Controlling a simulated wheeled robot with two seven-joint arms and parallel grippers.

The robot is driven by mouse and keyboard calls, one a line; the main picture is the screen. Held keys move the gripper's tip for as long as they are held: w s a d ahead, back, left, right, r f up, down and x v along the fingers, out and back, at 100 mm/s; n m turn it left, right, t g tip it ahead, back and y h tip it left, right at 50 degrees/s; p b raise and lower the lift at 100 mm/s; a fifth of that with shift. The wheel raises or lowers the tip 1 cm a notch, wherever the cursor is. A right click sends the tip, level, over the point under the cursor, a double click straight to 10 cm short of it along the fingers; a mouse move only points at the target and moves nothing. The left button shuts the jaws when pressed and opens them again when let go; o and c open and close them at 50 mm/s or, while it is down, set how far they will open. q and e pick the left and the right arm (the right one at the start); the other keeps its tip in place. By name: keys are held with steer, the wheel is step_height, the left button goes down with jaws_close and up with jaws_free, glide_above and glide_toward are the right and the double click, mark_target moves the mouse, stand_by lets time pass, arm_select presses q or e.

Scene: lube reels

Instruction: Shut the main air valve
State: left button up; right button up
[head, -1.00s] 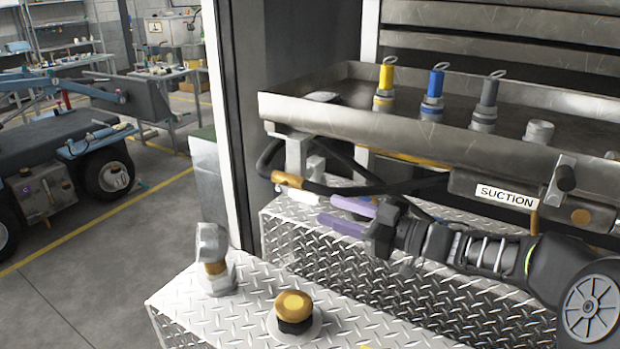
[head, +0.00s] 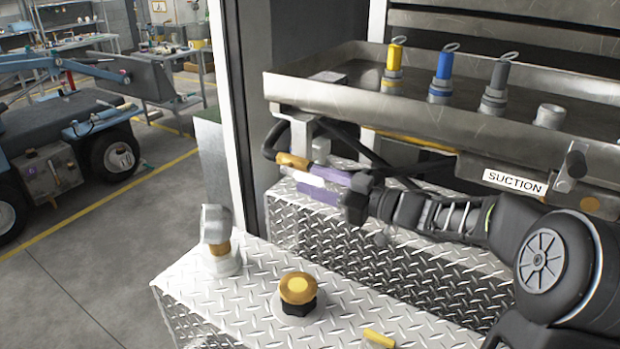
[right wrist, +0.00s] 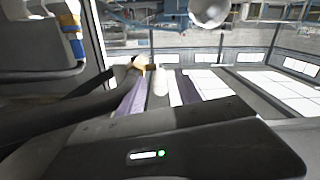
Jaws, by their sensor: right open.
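A brass valve (head: 293,161) with a white handle (head: 304,177) sits under the left end of the metal tray, on a black hose. I take it for the main air valve, though no label on it can be read. My right gripper (head: 318,184) reaches in from the right with its purple fingers open. The white handle appears to lie between the fingertips, which hide part of it. The right wrist view shows the white handle (right wrist: 161,82) between the two fingers, with the brass part (right wrist: 139,63) beyond. I cannot tell whether the fingers touch it. My left gripper is not in view.
The tray (head: 340,97) above holds yellow, blue and grey capped fittings. A SUCTION label (head: 514,182) is below it. A tread-plate box (head: 250,277) in front carries a metal elbow fitting (head: 218,240) and a brass cap (head: 297,288). Dark hoses run behind the gripper.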

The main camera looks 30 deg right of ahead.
steer(key=shift+x, duration=0.85)
steer(key=shift+c, duration=0.5)
jaws_close()
stand_by(0.3)
